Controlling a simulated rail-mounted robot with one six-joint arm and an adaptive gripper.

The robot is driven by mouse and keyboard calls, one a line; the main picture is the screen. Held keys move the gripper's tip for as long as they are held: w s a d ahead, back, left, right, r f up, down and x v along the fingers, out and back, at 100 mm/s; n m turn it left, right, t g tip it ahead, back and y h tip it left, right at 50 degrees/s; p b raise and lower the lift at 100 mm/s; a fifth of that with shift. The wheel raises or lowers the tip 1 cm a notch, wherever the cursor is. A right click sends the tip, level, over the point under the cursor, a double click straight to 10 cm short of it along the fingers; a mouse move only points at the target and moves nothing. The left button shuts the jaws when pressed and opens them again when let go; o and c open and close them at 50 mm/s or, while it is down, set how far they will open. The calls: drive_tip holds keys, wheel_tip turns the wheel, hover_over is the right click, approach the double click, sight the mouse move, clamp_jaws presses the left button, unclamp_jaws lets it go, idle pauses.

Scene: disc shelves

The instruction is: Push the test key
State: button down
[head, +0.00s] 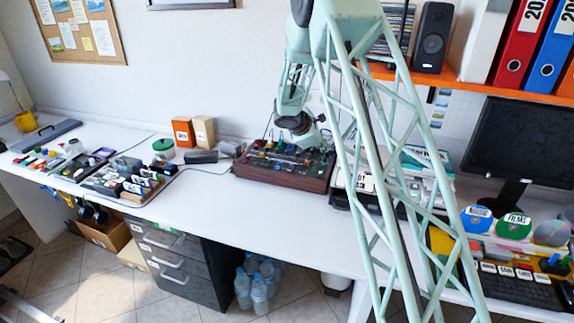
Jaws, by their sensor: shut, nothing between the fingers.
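A brown control box (280,182) with a dark top stands on the white desk below my arm. Its top carries several coloured knobs and buttons, with red, yellow and blue ones among them. I cannot tell from this view which of them is the test key. My gripper (310,143) is shut and empty, low over the back right part of the box's top. It is small and partly merged with the dark panel, so I cannot tell whether it touches anything.
The desk (215,205) is clear left of the box's front. Small items and a dark rack (128,180) stand at the left. Orange and cream boxes (183,131) stand behind. A printer (420,170), monitor (520,140) and disc rack (500,245) stand right, under an orange shelf (450,80).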

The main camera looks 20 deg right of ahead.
drive_tip(key=shift+r+p, duration=0.3)
drive_tip(key=shift+r, duration=0.45)
